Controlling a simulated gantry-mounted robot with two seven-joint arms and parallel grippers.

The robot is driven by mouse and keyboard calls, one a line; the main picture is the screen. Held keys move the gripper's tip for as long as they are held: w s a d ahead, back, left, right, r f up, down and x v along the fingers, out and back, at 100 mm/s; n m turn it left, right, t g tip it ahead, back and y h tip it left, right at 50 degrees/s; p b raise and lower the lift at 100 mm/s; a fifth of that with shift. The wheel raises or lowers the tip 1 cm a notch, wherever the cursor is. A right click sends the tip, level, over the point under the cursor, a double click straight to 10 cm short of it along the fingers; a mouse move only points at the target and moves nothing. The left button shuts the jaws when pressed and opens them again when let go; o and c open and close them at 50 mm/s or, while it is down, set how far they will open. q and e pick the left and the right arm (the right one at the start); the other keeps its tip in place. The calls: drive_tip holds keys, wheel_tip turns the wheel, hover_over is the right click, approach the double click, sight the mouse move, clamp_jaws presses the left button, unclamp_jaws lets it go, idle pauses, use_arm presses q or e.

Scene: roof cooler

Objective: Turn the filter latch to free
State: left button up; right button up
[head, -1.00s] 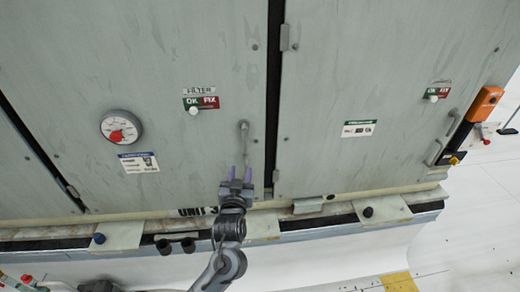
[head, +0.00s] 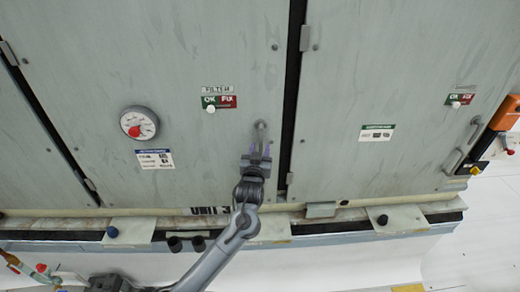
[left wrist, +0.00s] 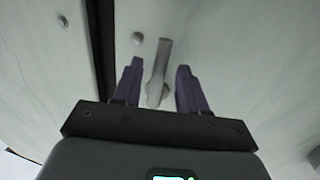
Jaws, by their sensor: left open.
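The filter latch (head: 261,133) is a small grey lever on the grey filter panel, below and right of the FILTER label (head: 217,90). It hangs roughly upright in the head view. My left gripper (head: 260,152) is open at the lever's lower part, fingers pointing up the panel. In the left wrist view the latch (left wrist: 159,75) lies between the two purple fingertips of the gripper (left wrist: 157,80), with a gap visible on each side. I cannot tell how deep the fingers reach around it. My right gripper is not in view.
A round gauge (head: 139,123) is left of the latch. A dark vertical gap (head: 290,105) between panels runs close to its right. A ledge (head: 330,212) with brackets and knobs runs below. An orange box (head: 504,113) is at the far right.

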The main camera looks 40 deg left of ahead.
use_arm(q)
drive_tip(key=shift+w+a, duration=0.2)
drive_tip(key=shift+w, duration=0.1)
clamp_jaws()
